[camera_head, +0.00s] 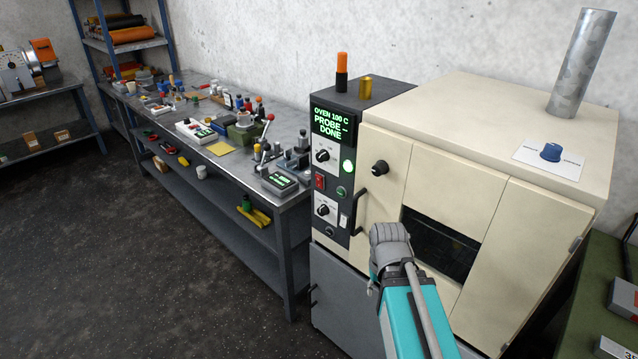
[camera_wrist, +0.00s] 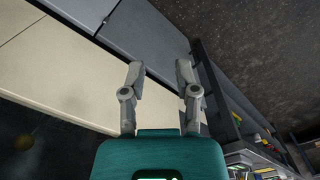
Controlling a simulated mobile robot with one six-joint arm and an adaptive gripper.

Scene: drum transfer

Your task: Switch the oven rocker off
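The cream oven (camera_head: 470,125) has a dark control panel (camera_head: 345,120) on its left front, with a lit green display reading "OVEN 100 C PROBE – DONE". A red rocker-like switch (camera_head: 319,181) sits mid-panel, and a white rocker-like switch (camera_head: 344,219) sits lower right. I cannot tell from the frames what each one controls or its position. My gripper (camera_head: 385,232) is in front of the oven, to the right of the panel and apart from the switches in the picture. In the wrist view its two fingers (camera_wrist: 159,72) are spread with nothing between them.
A black door handle (camera_head: 358,210) stands out between panel and door. A dark oven window (camera_head: 440,243) lies behind my gripper. A cluttered workbench (camera_head: 292,200) adjoins the oven's left; a green bench (camera_head: 590,300) is at right. Dark floor (camera_head: 130,270) is open at left.

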